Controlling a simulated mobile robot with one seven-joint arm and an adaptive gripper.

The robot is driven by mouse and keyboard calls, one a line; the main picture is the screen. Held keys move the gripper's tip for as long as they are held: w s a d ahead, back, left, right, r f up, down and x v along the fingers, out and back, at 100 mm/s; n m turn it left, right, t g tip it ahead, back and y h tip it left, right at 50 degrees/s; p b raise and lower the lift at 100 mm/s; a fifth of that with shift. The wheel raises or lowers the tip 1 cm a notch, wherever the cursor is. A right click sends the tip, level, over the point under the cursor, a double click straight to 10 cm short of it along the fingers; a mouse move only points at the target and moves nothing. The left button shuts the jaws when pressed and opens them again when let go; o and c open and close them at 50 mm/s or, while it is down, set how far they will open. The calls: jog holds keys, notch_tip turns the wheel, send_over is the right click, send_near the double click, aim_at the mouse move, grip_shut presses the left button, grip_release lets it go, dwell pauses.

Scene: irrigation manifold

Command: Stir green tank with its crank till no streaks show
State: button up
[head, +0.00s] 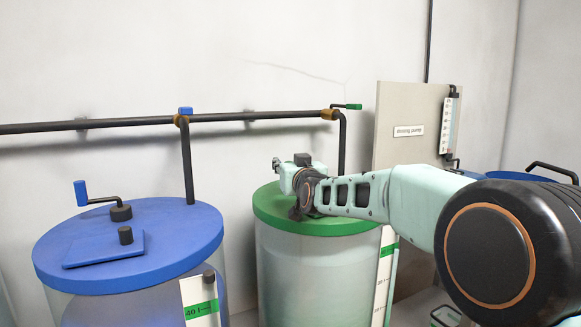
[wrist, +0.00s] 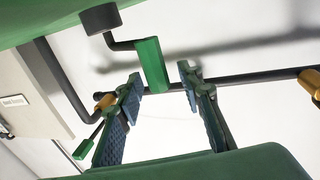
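The green tank (head: 290,270) is a clear cylinder with pale contents and a green lid; I make out no clear streaks in the part that shows. My gripper (head: 290,173) is low over the lid and hides most of the crank in the head view. In the wrist view, upside down, the crank's black hub (wrist: 100,18) joins the lid (wrist: 35,20), and a bent black arm leads to its green grip (wrist: 152,65). My gripper's fingers (wrist: 160,80) are open, one on each side of the grip, with a clear gap on the right.
A blue-lidded tank (head: 175,225) with its own crank (head: 85,195) stands at left. A dark pipe (head: 250,116) with valves runs along the wall behind; one green valve handle (head: 353,106) is above the green tank. A dosing pump panel (head: 400,145) stands behind at right.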

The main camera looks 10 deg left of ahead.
jog(key=v, duration=1.2)
